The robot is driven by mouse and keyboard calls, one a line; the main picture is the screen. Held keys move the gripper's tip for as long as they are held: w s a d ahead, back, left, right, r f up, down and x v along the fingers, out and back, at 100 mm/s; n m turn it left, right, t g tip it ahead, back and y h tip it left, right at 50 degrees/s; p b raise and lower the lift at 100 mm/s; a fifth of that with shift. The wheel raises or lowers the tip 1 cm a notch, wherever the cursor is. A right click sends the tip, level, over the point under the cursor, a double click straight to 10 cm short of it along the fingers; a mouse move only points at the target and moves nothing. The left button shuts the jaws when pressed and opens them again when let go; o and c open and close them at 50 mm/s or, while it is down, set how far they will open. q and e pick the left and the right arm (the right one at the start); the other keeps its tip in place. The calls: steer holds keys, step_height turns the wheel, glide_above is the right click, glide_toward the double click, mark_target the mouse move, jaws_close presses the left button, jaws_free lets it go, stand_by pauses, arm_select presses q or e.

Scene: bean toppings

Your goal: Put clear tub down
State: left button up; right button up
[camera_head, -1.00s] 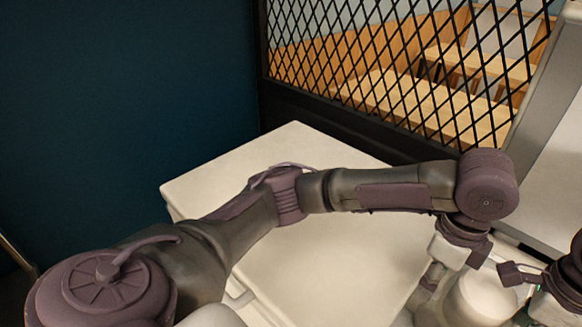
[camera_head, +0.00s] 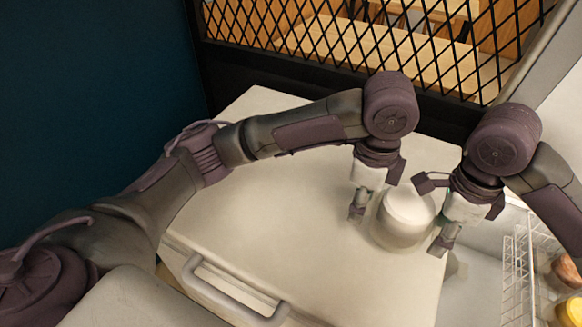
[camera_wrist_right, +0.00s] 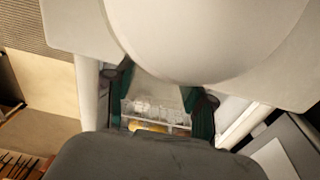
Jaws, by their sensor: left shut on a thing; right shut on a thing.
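The clear tub (camera_head: 405,217) looks pale and round in the head view, between my two grippers. It is over the right end of the white chest top (camera_head: 290,185); I cannot tell whether its base touches the surface. My left gripper (camera_head: 357,210) is shut on the tub's left side. My right gripper (camera_head: 441,243) is shut on its right side. In the right wrist view a large pale rounded surface, seemingly the tub (camera_wrist_right: 215,30), fills the top, with my right gripper's dark green fingers (camera_wrist_right: 160,105) below it.
A wire basket (camera_head: 515,262) with brown and yellow items stands at the right. A grey handle (camera_head: 232,292) is on the chest's front. A black mesh screen (camera_head: 400,45) rises behind. The left and middle of the chest top are clear.

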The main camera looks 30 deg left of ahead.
arm_select(q)
steer(key=shift+a, duration=0.1)
arm_select(e)
steer(key=shift+a, duration=0.3)
steer(key=shift+d, duration=0.1)
arm_select(q)
steer(key=shift+d, duration=0.25)
arm_select(e)
steer(key=shift+d, duration=0.2)
arm_select(q)
steer(key=shift+a+f, duration=0.1)
steer(key=shift+f, duration=0.05)
arm_select(e)
steer(key=shift+a+f, duration=0.1)
steer(key=shift+f, duration=0.1)
